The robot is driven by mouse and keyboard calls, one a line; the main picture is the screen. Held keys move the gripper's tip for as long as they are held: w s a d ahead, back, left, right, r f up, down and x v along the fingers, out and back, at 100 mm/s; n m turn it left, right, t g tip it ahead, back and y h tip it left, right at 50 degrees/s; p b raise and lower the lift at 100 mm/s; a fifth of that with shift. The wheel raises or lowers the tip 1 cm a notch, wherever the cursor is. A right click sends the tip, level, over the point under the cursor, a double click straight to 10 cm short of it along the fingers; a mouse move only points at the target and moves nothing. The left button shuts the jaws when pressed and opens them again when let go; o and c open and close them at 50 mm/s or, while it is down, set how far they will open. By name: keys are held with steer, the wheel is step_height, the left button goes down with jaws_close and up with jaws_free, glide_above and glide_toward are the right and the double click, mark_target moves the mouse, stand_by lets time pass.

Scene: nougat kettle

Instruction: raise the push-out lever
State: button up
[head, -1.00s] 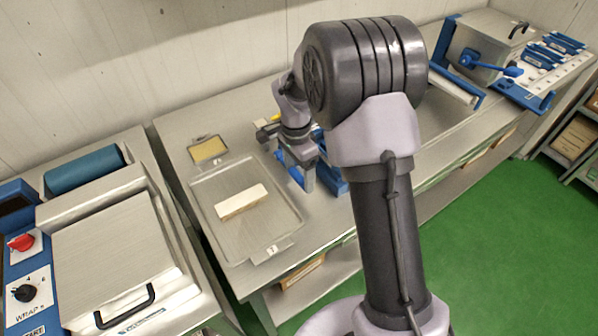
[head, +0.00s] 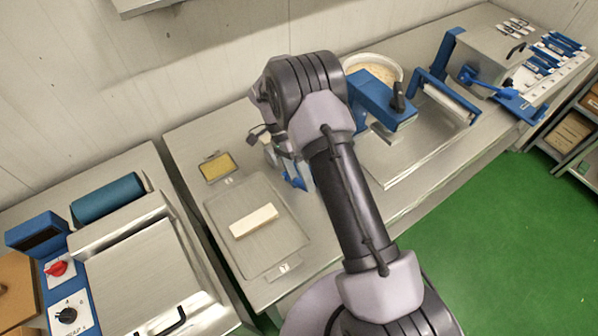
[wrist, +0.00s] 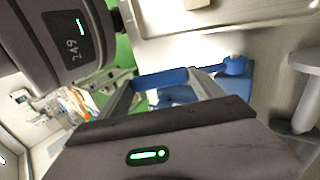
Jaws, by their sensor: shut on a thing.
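My gripper (wrist: 163,86) is shut on a blue bar (wrist: 160,78), which looks like the push-out lever. The bar spans between the two fingers in the wrist view. More blue parts (wrist: 236,82) of the same colour lie just beyond the right finger, with a rounded knob on top. In the head view, blue parts (head: 296,180) show low beside my wrist, right of the tray. My own arm hides most of the lever and the fingertips there, so the lever's angle cannot be told.
A grey tray (head: 285,232) with a white slab (head: 253,221) lies left of my wrist. A small tray with a yellow block (head: 217,167) is behind it. A blue press (head: 380,100) and a bowl (head: 392,67) stand to the right. A wrapping machine (head: 150,270) is far left.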

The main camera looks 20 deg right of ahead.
steer(key=shift+w+r, duration=0.15)
steer(key=shift+r, duration=0.05)
stand_by(0.4)
steer(key=o, duration=2.1)
steer(key=shift+a, duration=0.1)
steer(key=p+v, duration=0.2)
steer(key=v, duration=1)
steer(key=shift+w+f+p, duration=0.15)
steer(key=shift+w+p, duration=0.05)
steer(key=shift+p, duration=0.15)
steer(key=shift+a, duration=0.1)
